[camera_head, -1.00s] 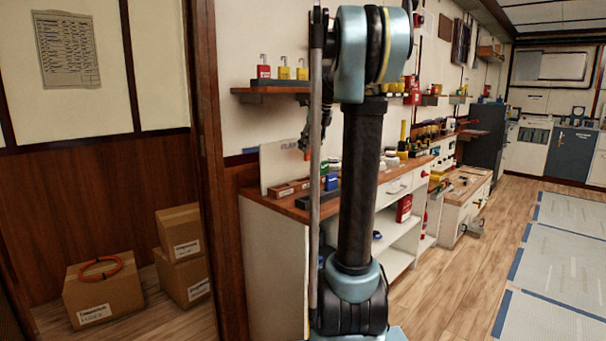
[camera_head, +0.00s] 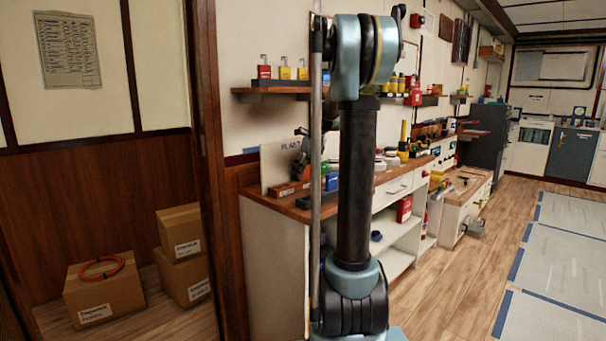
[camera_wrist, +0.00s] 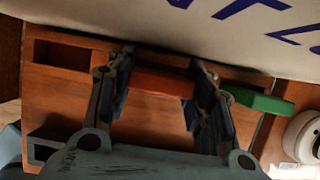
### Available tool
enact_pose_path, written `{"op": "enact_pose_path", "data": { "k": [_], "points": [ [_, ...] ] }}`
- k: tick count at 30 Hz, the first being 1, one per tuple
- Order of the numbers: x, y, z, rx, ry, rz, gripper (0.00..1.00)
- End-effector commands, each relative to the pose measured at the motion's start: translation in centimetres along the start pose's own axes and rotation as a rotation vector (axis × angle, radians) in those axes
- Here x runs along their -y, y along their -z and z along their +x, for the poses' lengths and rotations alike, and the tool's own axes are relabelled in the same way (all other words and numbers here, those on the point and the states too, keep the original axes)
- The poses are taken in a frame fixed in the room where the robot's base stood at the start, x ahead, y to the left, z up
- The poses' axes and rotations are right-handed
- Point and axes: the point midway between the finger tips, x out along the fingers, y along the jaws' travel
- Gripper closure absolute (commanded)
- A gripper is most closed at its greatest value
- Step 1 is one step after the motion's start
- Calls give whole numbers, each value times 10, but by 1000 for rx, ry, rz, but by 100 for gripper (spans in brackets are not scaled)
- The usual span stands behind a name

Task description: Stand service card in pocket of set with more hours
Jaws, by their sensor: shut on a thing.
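In the wrist view, my gripper (camera_wrist: 163,92) is shut on an orange-red, flat-edged piece (camera_wrist: 152,80) that spans between its fingers. I take it for the service card, but its face and any writing are not visible. Under it is a brown wooden holder (camera_wrist: 80,98) with a dark open pocket (camera_wrist: 62,54) at upper left. A green piece (camera_wrist: 262,101) sticks out beyond the right finger. I cannot tell whether the held piece is inside a pocket or above it. In the head view, my arm hides most of the gripper.
A white lettered board (camera_head: 276,166) stands behind the holder, close to my fingers; its lettering is cut off in the wrist view. A round white thing (camera_wrist: 302,135) lies to the right. The wooden bench top (camera_head: 296,208) also carries colored locks. A shelf (camera_head: 268,91) hangs above.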

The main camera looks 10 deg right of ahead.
Motion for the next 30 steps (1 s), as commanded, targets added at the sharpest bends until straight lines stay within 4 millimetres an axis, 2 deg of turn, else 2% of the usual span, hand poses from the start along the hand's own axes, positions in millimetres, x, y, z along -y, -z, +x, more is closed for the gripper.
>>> {"op": "enact_pose_path", "data": {
  "k": [12,13,15,16,26,30],
  "points": [
    [0,-1,7,0,0,0,80],
    [0,-1,7,0,0,0,50],
    [0,-1,7,0,0,0,34],
    [0,-1,7,0,0,0,33],
    [0,-1,6,0,0,0,33],
    [0,-1,-2,0,0,0,33]
  ]
}}
